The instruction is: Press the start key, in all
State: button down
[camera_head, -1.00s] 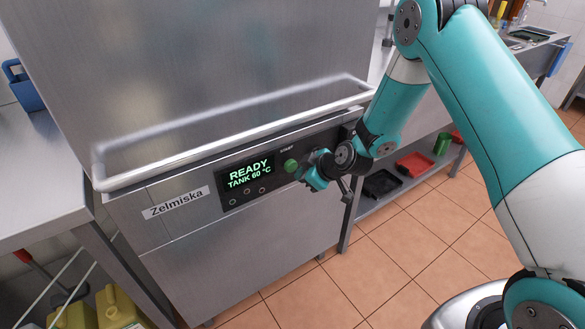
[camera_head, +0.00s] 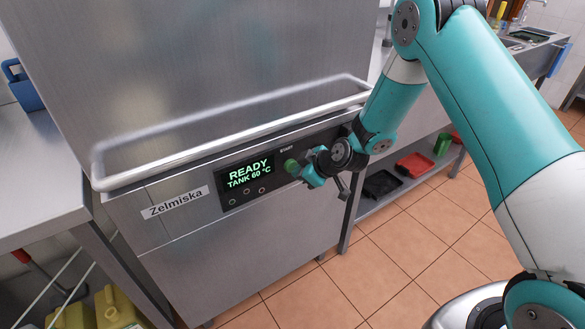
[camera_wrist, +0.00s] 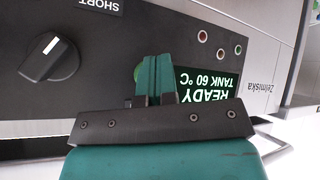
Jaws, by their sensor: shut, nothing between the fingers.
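The green start key (camera_head: 291,166) sits under the word START on the dark control panel of the steel machine. The display (camera_head: 249,173) beside it reads READY, TANK 60 °C. My gripper (camera_head: 300,172) is shut and empty, with its fingertips at the key in the head view; whether they touch it I cannot tell. In the wrist view my shut fingers (camera_wrist: 156,62) point at the panel. They cover most of the key (camera_wrist: 139,72), and only a green sliver shows beside them.
A black knob (camera_wrist: 50,57) is on the same panel. Small round buttons (camera_head: 247,191) lie under the display. A long bar handle (camera_head: 230,133) runs above the panel. A steel counter (camera_head: 40,180) stands at left, and a low shelf with red and black trays (camera_head: 414,164) at right.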

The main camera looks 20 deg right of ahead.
jog(key=shift+w+a, duration=0.2)
jog(key=shift+w, duration=0.45)
dwell(0.4)
jog(key=shift+s, duration=0.15)
jog(key=shift+s+d, duration=0.2)
jog(key=shift+s, duration=0.35)
jog(key=shift+s+d, duration=0.2)
jog(key=shift+s, duration=0.3)
jog(key=shift+b, duration=0.3)
jog(key=s, duration=0.1)
jog(key=s+d, duration=0.1)
jog(key=s, duration=0.1)
jog(key=s+b, duration=0.1)
jog(key=shift+s+d, duration=0.25)
jog(key=shift+s, duration=0.15)
